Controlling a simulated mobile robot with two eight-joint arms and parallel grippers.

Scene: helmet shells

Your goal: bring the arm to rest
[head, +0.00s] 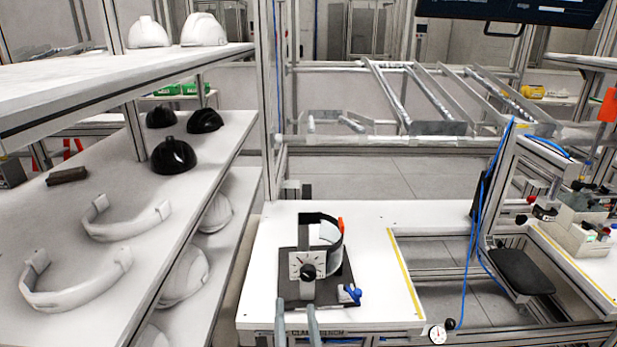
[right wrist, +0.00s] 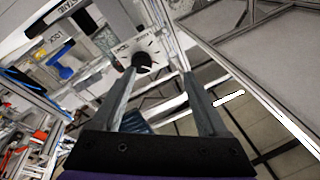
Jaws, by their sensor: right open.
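My right gripper (head: 296,304) shows at the bottom centre of the head view, its two grey fingers apart with nothing between them. In the right wrist view the open gripper (right wrist: 160,72) has its fingers spread, with the fixture's white dial plate (right wrist: 127,49) beyond their tips. The fixture stands on the white bench, with a dark base plate (head: 343,293), a black band and a black knob (head: 307,271) on its dial. A blue clamp (head: 349,293) sits at its right front; it also shows in the wrist view (right wrist: 61,70). My left gripper is out of view.
A shelf (head: 225,142) on the left holds black helmet shells (head: 174,156), curved white bands (head: 126,222) and white shells. The bench (head: 380,222) is bare around the fixture. A frame with blue cables (head: 487,190) and a small black platform (head: 524,271) are at right.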

